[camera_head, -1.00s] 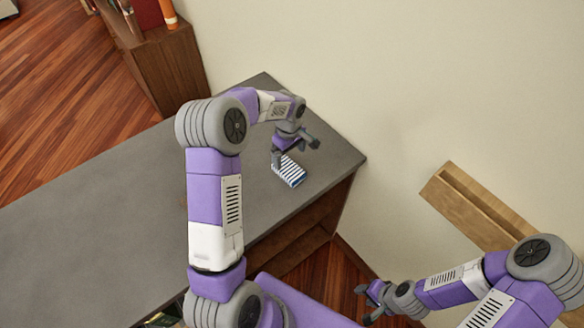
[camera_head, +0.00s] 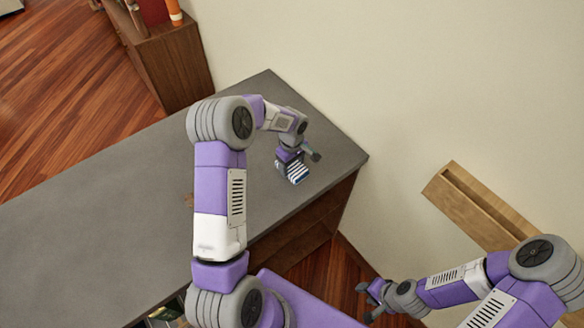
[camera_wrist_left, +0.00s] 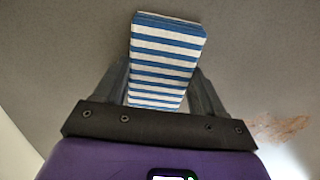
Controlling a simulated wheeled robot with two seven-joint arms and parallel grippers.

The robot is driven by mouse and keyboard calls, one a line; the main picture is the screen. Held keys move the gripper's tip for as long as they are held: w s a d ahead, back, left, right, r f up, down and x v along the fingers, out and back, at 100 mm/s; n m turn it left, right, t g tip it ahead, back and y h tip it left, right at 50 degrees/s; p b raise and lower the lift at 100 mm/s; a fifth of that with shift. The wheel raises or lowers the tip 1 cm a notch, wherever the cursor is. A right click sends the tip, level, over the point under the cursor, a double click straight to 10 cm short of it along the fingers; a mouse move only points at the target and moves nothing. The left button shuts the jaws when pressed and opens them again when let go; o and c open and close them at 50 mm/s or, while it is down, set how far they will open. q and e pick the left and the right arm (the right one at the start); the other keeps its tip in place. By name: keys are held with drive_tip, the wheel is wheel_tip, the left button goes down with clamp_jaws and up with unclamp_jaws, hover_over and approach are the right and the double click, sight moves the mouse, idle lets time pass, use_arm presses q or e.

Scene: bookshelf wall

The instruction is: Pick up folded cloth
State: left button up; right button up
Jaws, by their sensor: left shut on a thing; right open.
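The folded cloth (camera_head: 297,175) has blue and white stripes and is at the right end of the grey counter top (camera_head: 110,200). My left gripper (camera_head: 291,162) is over it and shut on it. In the left wrist view the cloth (camera_wrist_left: 166,58) sits between the two dark fingers of my left gripper (camera_wrist_left: 160,92), its far end reaching out past them. I cannot tell whether the cloth still touches the counter. My right gripper (camera_head: 368,300) is open and empty at the lower right, off the counter and low over the floor.
A wooden cabinet (camera_head: 165,60) with several objects on top stands beyond the counter at the upper left. A wooden wall shelf (camera_head: 480,205) is at the right. The counter's left part is clear.

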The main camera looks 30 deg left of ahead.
sight(292, 166)
use_arm(q)
drive_tip(key=shift+c, duration=1.1)
drive_tip(key=shift+r, duration=0.15)
wheel_tip(292, 166, up, 10)
